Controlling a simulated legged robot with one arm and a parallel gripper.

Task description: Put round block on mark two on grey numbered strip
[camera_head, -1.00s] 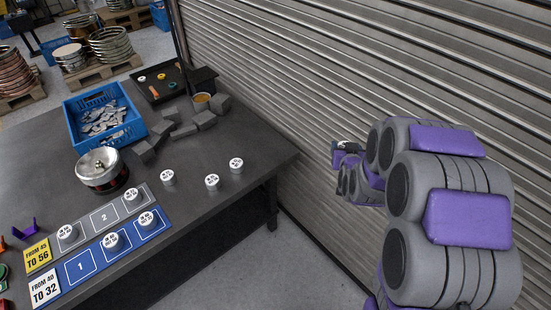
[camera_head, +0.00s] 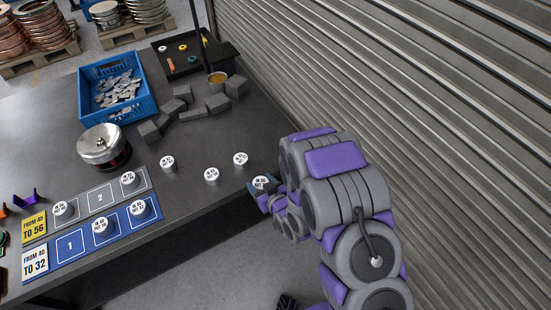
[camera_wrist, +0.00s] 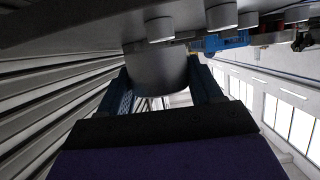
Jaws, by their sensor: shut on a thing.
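My gripper (camera_head: 260,186) is at the table's right front edge, shut on a round block (camera_head: 262,182) with a white printed top. In the wrist view the held round block (camera_wrist: 157,68) is a grey cylinder between the two blue fingers. The grey numbered strip (camera_head: 83,207) lies on the table at the left, with a yellow label at its left end. Its mark two (camera_head: 100,198) is an empty outlined square. One round block (camera_head: 63,210) stands left of mark two and another (camera_head: 129,180) stands right of it.
A blue strip (camera_head: 70,245) with two round blocks lies in front. Loose round blocks (camera_head: 211,176) stand between strip and gripper. A metal pot (camera_head: 102,147), blue crate (camera_head: 152,103) and grey blocks (camera_head: 194,113) are behind. A shutter wall (camera_head: 440,100) is at right.

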